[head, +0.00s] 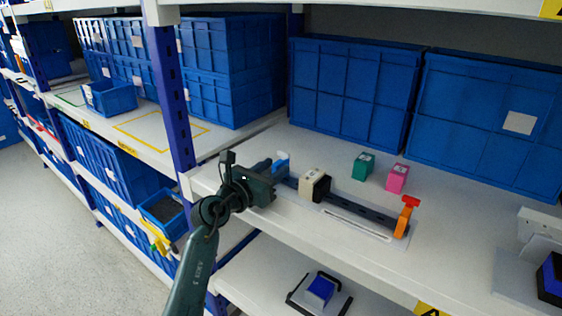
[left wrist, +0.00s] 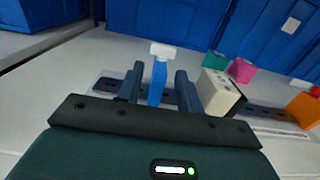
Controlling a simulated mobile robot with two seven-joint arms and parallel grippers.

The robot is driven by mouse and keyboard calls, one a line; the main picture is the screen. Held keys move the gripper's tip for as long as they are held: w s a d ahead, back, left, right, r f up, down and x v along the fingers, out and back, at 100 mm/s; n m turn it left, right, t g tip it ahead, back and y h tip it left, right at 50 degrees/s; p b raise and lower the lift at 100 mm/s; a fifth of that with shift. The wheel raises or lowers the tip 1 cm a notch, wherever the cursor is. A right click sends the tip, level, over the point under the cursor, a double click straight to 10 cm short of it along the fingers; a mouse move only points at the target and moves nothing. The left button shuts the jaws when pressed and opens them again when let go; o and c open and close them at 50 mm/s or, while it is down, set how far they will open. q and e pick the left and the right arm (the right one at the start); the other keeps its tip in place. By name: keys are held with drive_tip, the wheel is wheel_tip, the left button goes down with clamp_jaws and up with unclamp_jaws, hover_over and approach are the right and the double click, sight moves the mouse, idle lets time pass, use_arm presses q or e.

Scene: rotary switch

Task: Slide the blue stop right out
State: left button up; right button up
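The blue stop (head: 282,164) stands at the left end of a dark rail (head: 352,207) on the white shelf. In the left wrist view the blue stop (left wrist: 158,82) is upright with a pale cap. My left gripper (head: 272,172) is at that end of the rail. In the wrist view its open fingers (left wrist: 160,88) stand either side of the stop, with a gap on each side. A cream block (head: 314,184) with a black side sits on the rail right of the stop. An orange stop with a red top (head: 404,216) is at the rail's right end. My right gripper is not in view.
A green block (head: 363,166) and a pink block (head: 397,178) stand behind the rail. Large blue crates (head: 355,95) line the back. A blue upright post (head: 172,90) rises left of my gripper. The shelf's front edge runs close before the rail.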

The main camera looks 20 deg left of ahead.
sight(281, 160)
use_arm(q)
drive_tip(key=shift+x, duration=1.85)
drive_tip(key=shift+c, duration=0.4)
clamp_jaws()
